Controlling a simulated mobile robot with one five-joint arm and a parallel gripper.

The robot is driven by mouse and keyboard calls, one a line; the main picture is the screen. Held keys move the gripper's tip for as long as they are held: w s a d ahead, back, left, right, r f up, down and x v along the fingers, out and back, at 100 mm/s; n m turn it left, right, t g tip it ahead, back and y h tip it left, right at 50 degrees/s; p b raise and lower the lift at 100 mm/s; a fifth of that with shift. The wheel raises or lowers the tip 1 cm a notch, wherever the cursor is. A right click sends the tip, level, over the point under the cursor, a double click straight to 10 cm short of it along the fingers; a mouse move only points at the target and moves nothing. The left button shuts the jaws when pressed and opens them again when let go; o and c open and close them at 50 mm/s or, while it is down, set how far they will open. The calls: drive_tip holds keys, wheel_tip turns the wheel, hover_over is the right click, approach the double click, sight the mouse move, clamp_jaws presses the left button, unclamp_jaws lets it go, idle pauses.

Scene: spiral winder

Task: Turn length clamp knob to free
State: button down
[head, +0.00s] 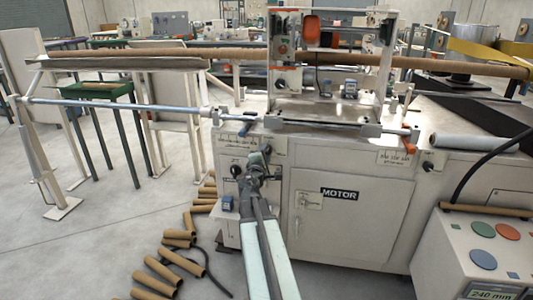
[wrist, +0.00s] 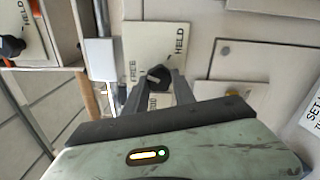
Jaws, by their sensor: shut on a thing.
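A black knob (wrist: 157,73) sits on a pale plate (wrist: 148,40) marked FREE and HELD in the wrist view. My gripper (wrist: 158,84) is shut on this knob, with one finger on each side of it. The knob's pointing direction is not clear. The plate's lower part is partly hidden by the fingers. In the head view my gripper (head: 259,160) reaches the upper left of the white cabinet front, where it mostly covers the knob.
A second black knob (wrist: 12,46), beside a HELD label, is at the wrist view's left; a black knob (head: 236,171) also shows left of my gripper in the head view. The MOTOR door (head: 335,220) is to the right. Cardboard tubes (head: 165,270) lie on the floor.

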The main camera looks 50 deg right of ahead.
drive_tip(key=shift+w+a+n, duration=0.15)
drive_tip(key=shift+n, duration=1.85)
drive_tip(key=c, duration=1.1)
unclamp_jaws()
drive_tip(key=shift+o, duration=0.3)
